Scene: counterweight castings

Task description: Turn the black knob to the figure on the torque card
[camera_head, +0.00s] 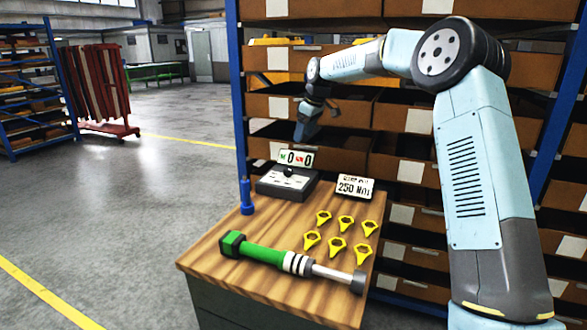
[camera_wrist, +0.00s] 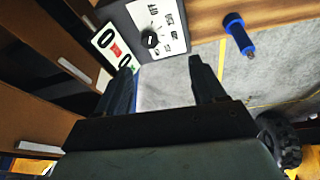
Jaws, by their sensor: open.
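The black knob (camera_wrist: 150,39) sits on the white dial face of a dark box (camera_wrist: 120,14) in the wrist view. OFF and several small figures ring it; I cannot tell which one it points to. In the head view the knob (camera_head: 289,172) is small on the box at the table's back. The torque card (camera_head: 354,187) stands right of the box and seems to read 250 N·m. My gripper (camera_head: 306,128) hangs above and behind the box. In the wrist view my gripper (camera_wrist: 162,66) is open and empty, its fingers apart from the knob.
A display with green and red marks and zeros (camera_head: 296,158) stands behind the box. A blue-handled tool (camera_head: 246,197), several yellow markers (camera_head: 337,247) and a green-handled torque wrench (camera_head: 265,255) occupy the wooden table (camera_head: 215,262). Shelves with bins (camera_head: 400,168) rise close behind.

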